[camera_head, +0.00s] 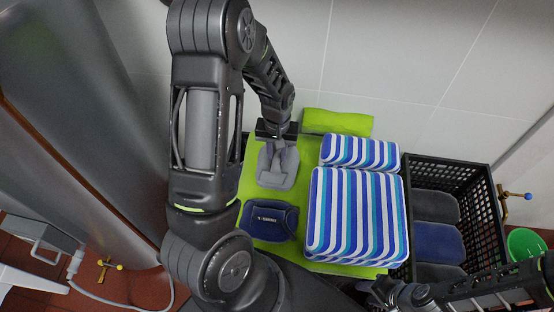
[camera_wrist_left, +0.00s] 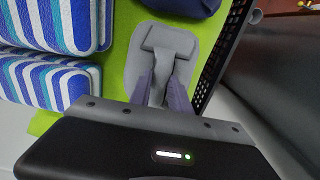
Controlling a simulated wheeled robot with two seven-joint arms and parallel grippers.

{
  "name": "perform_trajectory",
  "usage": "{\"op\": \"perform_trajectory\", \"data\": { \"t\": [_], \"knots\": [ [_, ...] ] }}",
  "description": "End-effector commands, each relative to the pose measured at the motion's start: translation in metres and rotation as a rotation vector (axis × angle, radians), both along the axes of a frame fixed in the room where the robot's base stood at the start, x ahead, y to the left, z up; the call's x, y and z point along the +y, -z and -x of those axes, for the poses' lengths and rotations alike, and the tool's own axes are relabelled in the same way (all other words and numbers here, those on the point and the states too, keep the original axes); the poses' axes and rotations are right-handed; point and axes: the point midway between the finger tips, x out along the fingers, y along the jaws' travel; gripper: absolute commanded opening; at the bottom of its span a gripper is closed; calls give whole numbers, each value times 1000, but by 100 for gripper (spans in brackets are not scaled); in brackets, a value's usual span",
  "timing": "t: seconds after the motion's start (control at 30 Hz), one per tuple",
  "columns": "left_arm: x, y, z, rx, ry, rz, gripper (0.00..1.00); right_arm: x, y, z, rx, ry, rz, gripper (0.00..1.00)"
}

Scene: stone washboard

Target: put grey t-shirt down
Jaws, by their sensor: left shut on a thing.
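The grey t-shirt (camera_head: 277,172) is a small folded bundle on the green surface (camera_head: 252,182), behind the navy folded garment. My left gripper (camera_head: 277,140) is over its back end, reaching down from above. In the left wrist view the grey t-shirt (camera_wrist_left: 138,62) lies flat on the green, and my left gripper's fingers (camera_wrist_left: 163,88) are shut on a raised grey strip of it. My right arm comes in at the lower right of the head view. I cannot make out its fingertips.
A navy folded garment (camera_head: 268,221) lies in front of the t-shirt. Striped cushions (camera_head: 356,215) stand to the right, with a green roll (camera_head: 338,122) behind them. A black crate (camera_head: 483,190) at the right holds dark folded clothes. A tiled wall (camera_head: 400,50) closes the back.

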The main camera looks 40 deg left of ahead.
Motion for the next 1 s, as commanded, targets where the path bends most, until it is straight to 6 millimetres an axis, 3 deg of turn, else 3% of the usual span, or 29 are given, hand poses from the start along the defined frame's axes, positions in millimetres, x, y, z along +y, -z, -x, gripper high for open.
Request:
{"op": "perform_trajectory", "data": {
  "t": [0.3,0.7,0.73,1.0],
  "knots": [
    [0,39,1,3,-1,1,0,0,-4,0,1,1,1,36],
    [0,45,0,0,0,0,0,0,0,0,1,0,1,36],
    [0,44,0,1,0,0,25,0,-1,0,0,0,0,36],
    [0,43,1,1,0,0,45,0,-2,0,0,0,0,36]
  ]
}}
